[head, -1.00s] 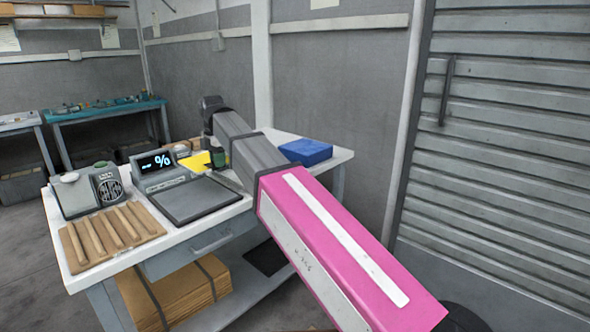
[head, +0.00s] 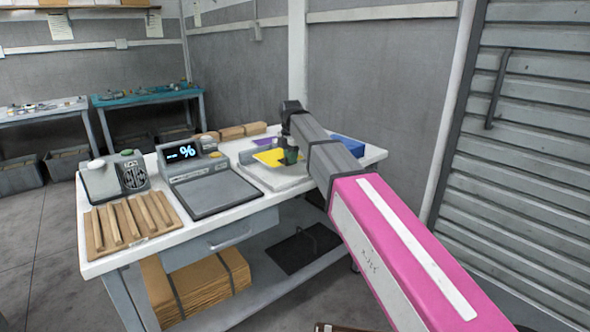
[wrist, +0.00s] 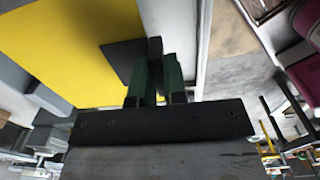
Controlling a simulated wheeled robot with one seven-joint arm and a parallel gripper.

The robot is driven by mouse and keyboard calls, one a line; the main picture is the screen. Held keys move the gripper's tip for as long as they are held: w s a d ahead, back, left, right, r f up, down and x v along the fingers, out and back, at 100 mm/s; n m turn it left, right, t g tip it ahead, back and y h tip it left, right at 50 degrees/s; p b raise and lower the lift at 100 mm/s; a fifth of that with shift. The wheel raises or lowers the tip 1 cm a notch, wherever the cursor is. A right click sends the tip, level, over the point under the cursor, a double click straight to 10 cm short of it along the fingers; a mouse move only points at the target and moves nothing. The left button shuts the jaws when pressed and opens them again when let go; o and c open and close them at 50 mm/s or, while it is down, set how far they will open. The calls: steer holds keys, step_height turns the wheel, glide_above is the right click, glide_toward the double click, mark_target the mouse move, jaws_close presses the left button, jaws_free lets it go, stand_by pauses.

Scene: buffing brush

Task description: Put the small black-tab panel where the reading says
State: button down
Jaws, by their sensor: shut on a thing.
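My gripper (head: 290,155) is shut on the black tab (wrist: 122,58) of a yellow panel. The yellow panel (head: 270,157) extends left from the fingers in the head view, above or on a pale grey slab at the right part of the table; I cannot tell if it touches. In the wrist view the panel (wrist: 75,45) fills the upper left, and the green fingers (wrist: 154,78) pinch its tab. The meter (head: 195,162) has a lit screen showing dashes and a percent sign, with no number readable. Its flat dark plate (head: 215,193) looks empty.
A slatted wooden rack (head: 132,222) stands at the table's front left, with a grey device (head: 113,176) behind it. A blue block (head: 347,145) lies right of my gripper, partly behind my arm. A purple piece (head: 264,142) and brown blocks (head: 230,132) lie at the back.

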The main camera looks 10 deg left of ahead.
mark_target(295, 176)
steer(key=shift+w+d+f, duration=0.6)
steer(key=shift+f, duration=1.9)
steer(key=c, duration=1.2)
jaws_free()
steer(key=shift+f, duration=0.1)
steer(key=shift+o, duration=0.2)
step_height(295, 176, up, 12)
steer(key=shift+r, duration=0.15)
